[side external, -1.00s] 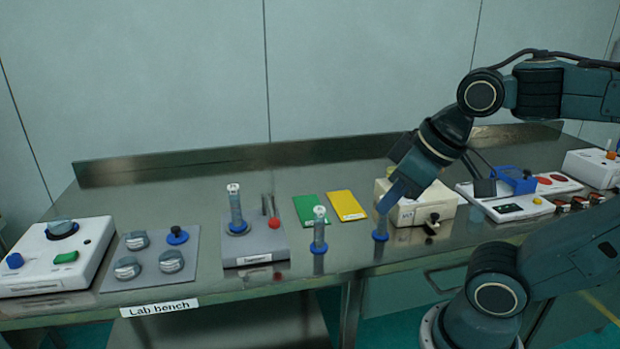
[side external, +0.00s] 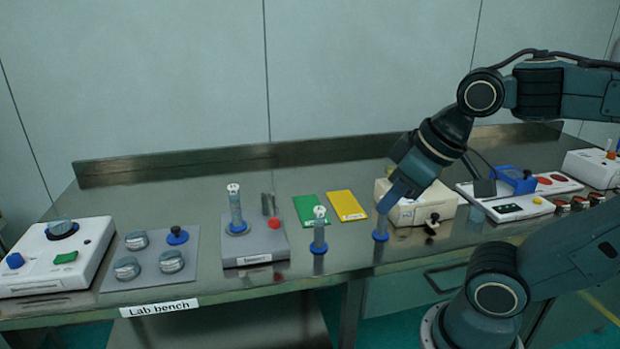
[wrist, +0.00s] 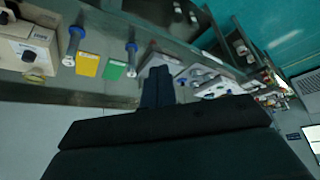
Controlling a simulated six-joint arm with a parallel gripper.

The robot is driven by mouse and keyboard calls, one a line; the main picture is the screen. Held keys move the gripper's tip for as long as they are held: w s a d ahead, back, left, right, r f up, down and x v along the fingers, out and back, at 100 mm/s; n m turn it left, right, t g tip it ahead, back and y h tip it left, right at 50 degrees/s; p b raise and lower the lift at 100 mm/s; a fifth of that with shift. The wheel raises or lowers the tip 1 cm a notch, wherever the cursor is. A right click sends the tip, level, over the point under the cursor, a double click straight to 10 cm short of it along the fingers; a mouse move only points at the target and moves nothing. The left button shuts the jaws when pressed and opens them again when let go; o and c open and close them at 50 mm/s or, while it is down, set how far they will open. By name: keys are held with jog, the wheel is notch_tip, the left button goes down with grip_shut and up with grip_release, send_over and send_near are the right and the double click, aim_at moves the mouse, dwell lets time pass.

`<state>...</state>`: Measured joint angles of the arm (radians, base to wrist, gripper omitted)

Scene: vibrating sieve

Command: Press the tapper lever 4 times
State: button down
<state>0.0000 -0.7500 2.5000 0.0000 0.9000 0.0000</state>
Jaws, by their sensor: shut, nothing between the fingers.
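The likely tapper is a grey block (side external: 255,250) left of the bench's middle. Its front label is too small to read surely. A clear cylinder in a blue collar (side external: 236,213) stands upright on it. The lever shows as a red ball (side external: 274,223) beside a short grey post at the block's right side. My gripper (side external: 386,207) is shut and empty, well to the right of the lever and not touching it. It is in front of the beige box's left end. In the wrist view my shut fingers (wrist: 157,80) point toward the grey block; the red ball cannot be made out.
A loose cylinder (side external: 320,232) stands between lever and gripper. Another blue-based cylinder (side external: 380,236) is just below my fingertips; whether they touch is unclear. Green (side external: 309,207) and yellow (side external: 346,205) cards lie behind. A beige box (side external: 445,207) with a black knob stands right.

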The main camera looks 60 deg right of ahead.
jog(key=shift+w, duration=0.1)
dwell(0.5)
jog(key=n+t, duration=0.4)
jog(key=n, duration=0.4)
send_over(278, 222)
notch_tip(278, 222, down, 3)
jog(key=shift+f, duration=0.2)
jog(key=shift+f, duration=0.15)
jog(key=shift+f, duration=4.25)
